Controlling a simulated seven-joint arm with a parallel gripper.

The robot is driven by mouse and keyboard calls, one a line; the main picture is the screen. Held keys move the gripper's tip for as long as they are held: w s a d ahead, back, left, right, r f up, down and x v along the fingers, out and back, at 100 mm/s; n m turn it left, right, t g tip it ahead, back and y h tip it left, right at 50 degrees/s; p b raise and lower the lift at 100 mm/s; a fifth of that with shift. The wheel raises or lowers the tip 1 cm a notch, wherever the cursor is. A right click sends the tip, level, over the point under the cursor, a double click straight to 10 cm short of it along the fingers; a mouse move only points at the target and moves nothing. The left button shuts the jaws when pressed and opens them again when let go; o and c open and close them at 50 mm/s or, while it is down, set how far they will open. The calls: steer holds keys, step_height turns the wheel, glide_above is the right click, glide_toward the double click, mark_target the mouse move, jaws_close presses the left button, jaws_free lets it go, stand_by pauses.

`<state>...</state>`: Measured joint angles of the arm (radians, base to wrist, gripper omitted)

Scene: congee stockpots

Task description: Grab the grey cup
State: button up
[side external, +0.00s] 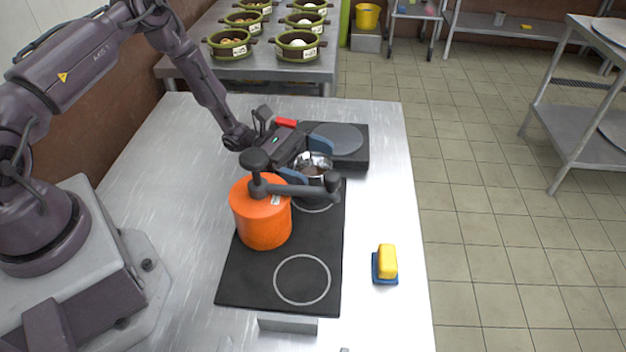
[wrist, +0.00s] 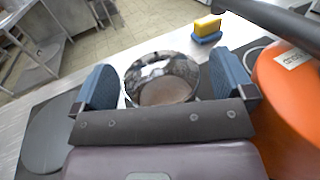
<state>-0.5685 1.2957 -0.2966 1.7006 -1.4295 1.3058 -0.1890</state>
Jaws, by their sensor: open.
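The grey cup is a shiny metal vessel (side external: 316,161) at the far end of the black cooktop, partly hidden by my gripper and a dark handle in the side view. In the wrist view the cup (wrist: 163,72) shows its open, reflective top, with a brownish round area inside. My gripper (side external: 307,159) is open, with one blue-padded finger on each side of the cup. In the wrist view the gripper (wrist: 165,84) has its fingers to the left and right of the cup; I cannot tell whether either touches it.
An orange pot (side external: 262,220) with a dark knob and long handle stands close beside the cup. A black unit with a grey disc (side external: 338,138) lies behind. A yellow block (side external: 388,260) sits on a blue base at right. The black cooktop (side external: 250,283) is clear in front.

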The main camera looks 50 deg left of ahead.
steer(key=shift+w+d, duration=0.1)
steer(key=shift+d, duration=0.2)
steer(key=c, duration=1)
steer(key=shift+c, duration=0.2)
